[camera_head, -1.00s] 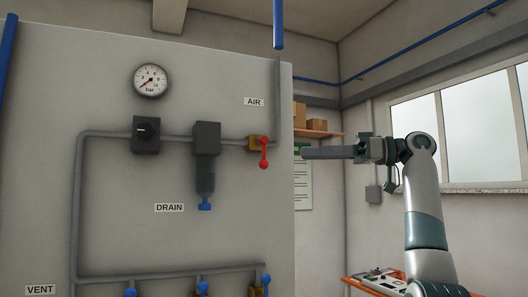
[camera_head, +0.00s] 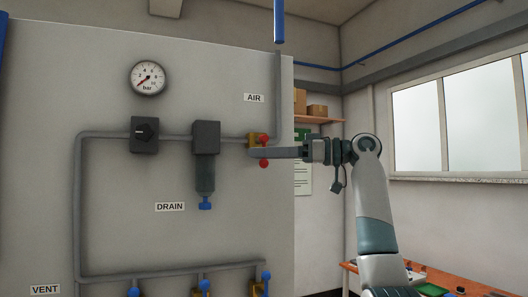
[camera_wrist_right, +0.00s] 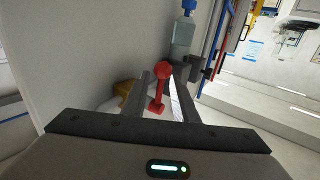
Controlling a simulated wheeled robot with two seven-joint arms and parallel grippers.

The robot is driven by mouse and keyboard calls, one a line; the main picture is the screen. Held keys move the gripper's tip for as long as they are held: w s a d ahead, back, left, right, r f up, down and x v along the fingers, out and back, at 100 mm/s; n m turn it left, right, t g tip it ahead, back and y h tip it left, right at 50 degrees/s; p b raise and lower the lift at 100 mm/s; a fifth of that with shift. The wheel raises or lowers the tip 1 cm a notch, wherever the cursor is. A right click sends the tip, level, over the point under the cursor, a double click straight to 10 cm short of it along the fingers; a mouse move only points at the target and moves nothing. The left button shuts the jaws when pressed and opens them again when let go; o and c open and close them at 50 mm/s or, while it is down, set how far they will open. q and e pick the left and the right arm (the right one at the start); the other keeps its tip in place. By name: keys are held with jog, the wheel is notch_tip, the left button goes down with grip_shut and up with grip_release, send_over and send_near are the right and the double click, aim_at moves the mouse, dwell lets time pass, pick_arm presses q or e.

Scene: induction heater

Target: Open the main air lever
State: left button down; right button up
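The red air lever (camera_head: 264,163) hangs straight down from its brass valve (camera_head: 252,141), below the AIR label (camera_head: 254,98) on the grey panel. My right gripper (camera_head: 256,153) reaches in from the right, and its fingers cross in front of the lever's middle, hiding part of it. Whether a finger touches the lever I cannot tell. My left gripper is not in view.
The grey panel (camera_head: 110,75) carries a pressure gauge (camera_head: 148,78), a black knob box (camera_head: 144,134) and a filter (camera_head: 206,160) left of the lever. Blue-handled valves (camera_head: 204,286) sit below. An orange table (camera_head: 470,284) stands at lower right.

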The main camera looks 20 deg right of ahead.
jog(key=shift+c, duration=0.2)
grip_shut()
dwell(1.2)
